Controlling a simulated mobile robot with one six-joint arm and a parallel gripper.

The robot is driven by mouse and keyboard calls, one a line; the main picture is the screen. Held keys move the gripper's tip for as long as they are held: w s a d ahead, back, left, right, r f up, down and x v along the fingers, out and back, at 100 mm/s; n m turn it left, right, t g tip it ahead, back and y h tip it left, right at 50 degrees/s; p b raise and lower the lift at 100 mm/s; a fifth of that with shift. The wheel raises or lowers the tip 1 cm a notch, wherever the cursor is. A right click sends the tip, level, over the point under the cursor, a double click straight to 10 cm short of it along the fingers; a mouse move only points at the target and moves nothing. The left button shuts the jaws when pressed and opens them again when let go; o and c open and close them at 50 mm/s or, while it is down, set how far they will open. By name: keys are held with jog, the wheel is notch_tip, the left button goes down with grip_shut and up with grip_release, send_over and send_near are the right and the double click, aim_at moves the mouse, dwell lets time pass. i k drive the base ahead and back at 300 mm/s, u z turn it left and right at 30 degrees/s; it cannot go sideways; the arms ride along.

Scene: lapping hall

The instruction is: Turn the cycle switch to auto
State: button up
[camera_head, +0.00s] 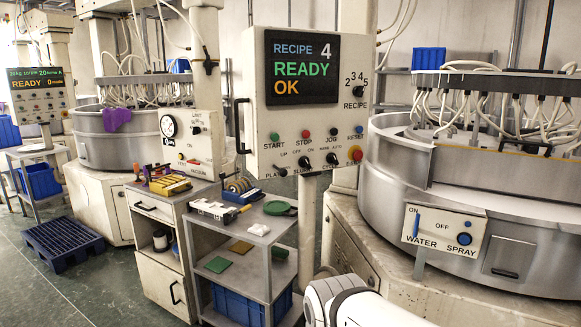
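The cycle switch (332,159) is a small black knob in the lower row of the white control panel (256,130). It sits between the slurry switch (304,162) and the red emergency stop (355,155). Small lettering above it appears to read MAN and AUTO. The knob is too small to tell which way it points. The panel's screen (301,68) shows RECIPE 4, READY and OK. A white part of my arm shows at the bottom, below the panel and apart from it. My gripper is not in view.
A lapping machine (390,160) with a water spray box (444,233) stands right of the panel. A grey shelf cart (228,237) with green pads and a blue bin stands below left. A blue pallet (62,243) lies on the floor. Another panel (190,143) hangs further left.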

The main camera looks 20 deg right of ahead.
aim_at(332, 158)
jog(key=z, duration=0.1)
jog(key=k, duration=0.65)
jog(key=u, duration=0.4)
jog(key=i, duration=1.05)
jog(key=z, duration=0.55)
jog(key=i, duration=0.8)
jog(key=z, duration=0.65)
